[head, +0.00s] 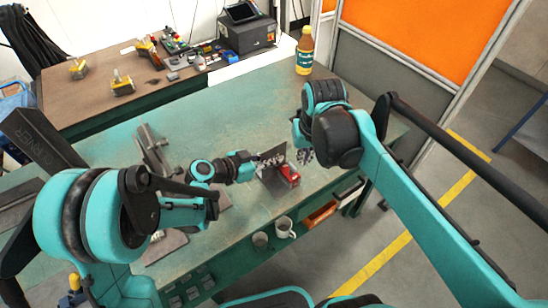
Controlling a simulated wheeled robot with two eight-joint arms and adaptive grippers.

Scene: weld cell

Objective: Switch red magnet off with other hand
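The red magnet (289,174) sits on the green workbench near its front edge, against a dark metal plate. An upright metal plate (272,154) with light spots stands just behind and left of it. My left gripper (254,162) reaches in from the left and appears closed on the left edge of this upright plate. My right gripper (305,156) hangs above and right of the magnet, apart from it. My own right wrist partly covers its fingers, so their opening is unclear. The magnet's switch is too small to make out.
A bottle (305,50) stands at the back right corner. Dark steel pieces (153,150) lie left of my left gripper. The bench's back middle is clear. A brown side table (75,98) holds more magnets.

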